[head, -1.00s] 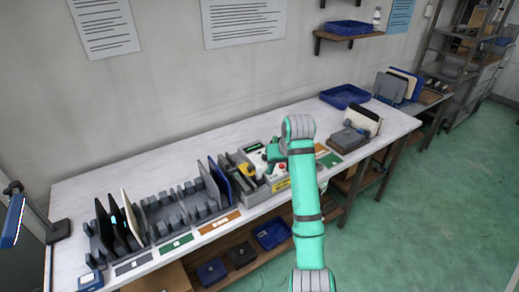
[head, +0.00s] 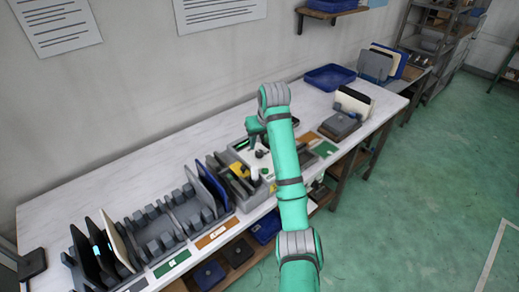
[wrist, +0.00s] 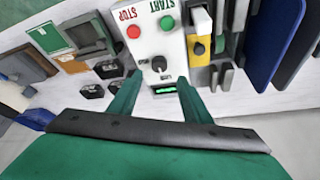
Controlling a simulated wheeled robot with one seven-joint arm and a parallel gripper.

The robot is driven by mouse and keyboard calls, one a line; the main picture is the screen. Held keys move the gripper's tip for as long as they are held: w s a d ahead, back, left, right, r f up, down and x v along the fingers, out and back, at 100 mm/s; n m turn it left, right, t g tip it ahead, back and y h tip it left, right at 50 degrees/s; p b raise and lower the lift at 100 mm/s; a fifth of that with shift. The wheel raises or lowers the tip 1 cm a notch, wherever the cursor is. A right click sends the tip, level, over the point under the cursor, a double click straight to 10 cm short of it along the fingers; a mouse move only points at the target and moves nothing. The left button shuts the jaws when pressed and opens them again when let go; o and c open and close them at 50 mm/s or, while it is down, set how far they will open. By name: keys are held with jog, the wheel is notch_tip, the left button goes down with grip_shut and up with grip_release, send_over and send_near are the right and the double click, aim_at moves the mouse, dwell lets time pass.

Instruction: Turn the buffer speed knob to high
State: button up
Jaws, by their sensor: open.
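In the wrist view a white control panel (wrist: 158,42) carries a red button marked STOP (wrist: 134,32), a green button marked START (wrist: 167,23), a black knob (wrist: 158,64) and a small lit green display (wrist: 165,90). My gripper (wrist: 159,77) is open, with its green fingers on either side of the knob's lower part in the picture. I cannot tell whether they touch it. No label for the knob's speed setting is readable. In the head view my gripper (head: 256,132) is over the panel (head: 245,155), partly hidden by my arm.
A yellow unit (wrist: 201,32) with a black knob stands close beside the panel. Upright blue (wrist: 281,45) and dark boards stand beyond it. Black sockets (wrist: 92,90) lie on the other side. In the head view, a blue tray (head: 330,77) sits at the bench's back.

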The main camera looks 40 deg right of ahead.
aim_at(259, 152)
jog(key=x, duration=0.7)
jog(key=shift+d+f, duration=0.1)
jog(key=shift+d, duration=0.05)
jog(key=c, duration=1)
